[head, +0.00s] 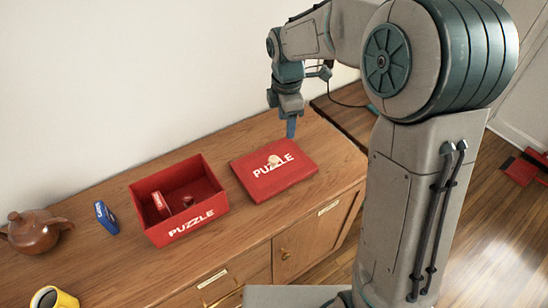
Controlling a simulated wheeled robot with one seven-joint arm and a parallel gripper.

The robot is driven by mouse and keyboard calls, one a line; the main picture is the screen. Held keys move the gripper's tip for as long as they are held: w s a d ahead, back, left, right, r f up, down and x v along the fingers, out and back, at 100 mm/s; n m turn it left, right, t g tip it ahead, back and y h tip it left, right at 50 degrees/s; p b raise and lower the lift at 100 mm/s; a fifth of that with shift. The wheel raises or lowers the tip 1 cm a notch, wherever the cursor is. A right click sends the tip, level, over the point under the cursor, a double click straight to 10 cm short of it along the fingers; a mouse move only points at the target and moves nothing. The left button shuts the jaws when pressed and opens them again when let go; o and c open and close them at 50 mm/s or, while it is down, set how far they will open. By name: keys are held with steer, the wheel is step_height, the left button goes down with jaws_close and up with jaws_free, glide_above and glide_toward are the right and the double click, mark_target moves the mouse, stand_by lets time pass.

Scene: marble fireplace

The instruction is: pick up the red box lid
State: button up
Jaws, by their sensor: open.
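The red box lid (265,181) lies flat on the wooden cabinet top, with "PUZZLE" in white and a small pale knob-like thing (274,161) on its upper face. The open red box (181,236), also marked "PUZZLE", stands just left of the lid, apart from it. My gripper (291,129) points down above the back right part of the lid. It is open and holds nothing visible. From this angle I see its fingers edge-on, and I cannot tell its exact height over the lid.
Inside the box are a small red-and-white item (161,204) and a dark round thing (188,201). A blue packet (106,217), a brown teapot (36,232) and a yellow mug (54,298) stand to the left. A white wall rises behind the cabinet (115,275).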

mark_target(274, 158)
steer(key=w+a+f+n, duration=0.1)
steer(key=f, duration=0.4)
steer(key=w+a+f+n+p, duration=0.1)
steer(key=f, duration=0.5)
steer(key=w+a+f+n+p, duration=0.1)
steer(key=f, duration=0.5)
steer(key=shift+a+f+n+g, duration=0.1)
steer(key=shift+n+g, duration=0.2)
steer(key=shift+n, duration=0.1)
steer(key=c, duration=1.1)
